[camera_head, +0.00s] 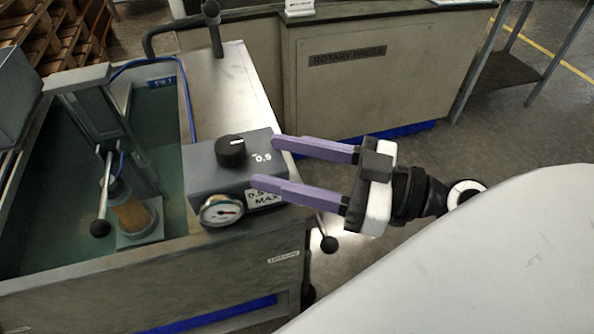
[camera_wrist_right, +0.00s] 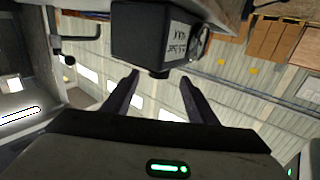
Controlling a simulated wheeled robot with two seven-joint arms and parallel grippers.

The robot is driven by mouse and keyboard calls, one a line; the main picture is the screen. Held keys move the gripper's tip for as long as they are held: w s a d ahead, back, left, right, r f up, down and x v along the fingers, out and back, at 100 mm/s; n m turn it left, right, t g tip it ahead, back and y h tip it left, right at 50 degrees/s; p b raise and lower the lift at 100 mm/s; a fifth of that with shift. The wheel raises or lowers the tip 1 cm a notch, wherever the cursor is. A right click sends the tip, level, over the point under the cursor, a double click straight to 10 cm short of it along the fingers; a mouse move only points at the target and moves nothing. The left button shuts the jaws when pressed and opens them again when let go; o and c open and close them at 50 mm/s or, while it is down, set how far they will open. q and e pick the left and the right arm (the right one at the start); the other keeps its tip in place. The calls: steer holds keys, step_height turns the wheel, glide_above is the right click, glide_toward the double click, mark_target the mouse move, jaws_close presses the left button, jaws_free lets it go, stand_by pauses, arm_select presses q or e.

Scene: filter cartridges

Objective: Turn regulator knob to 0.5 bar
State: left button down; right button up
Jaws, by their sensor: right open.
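The black regulator knob (camera_head: 231,151) stands on top of a grey regulator box (camera_head: 206,176), with a light pointer line on its top. A "0.5" mark (camera_head: 263,157) is on the box to the right of the knob. A round gauge (camera_head: 221,210) with a red needle is on the box's front, beside a "0.5 MAX" label (camera_head: 262,198). My right gripper (camera_head: 264,162) is open, its purple fingers reaching left over the box's right end, apart from the knob. The right wrist view shows the box (camera_wrist_right: 150,35) beyond the fingers (camera_wrist_right: 158,87). My left gripper is not in view.
A bench holds the box; a clamp station with an amber cartridge (camera_head: 132,214) and a ball-ended lever (camera_head: 101,227) is at left. Another ball-ended lever (camera_head: 329,243) hangs below my right gripper. A black upright handle (camera_head: 213,28) stands behind. A "ROTARY" cabinet (camera_head: 390,85) is at the back.

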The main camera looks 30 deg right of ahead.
steer(key=shift+v, duration=1.05)
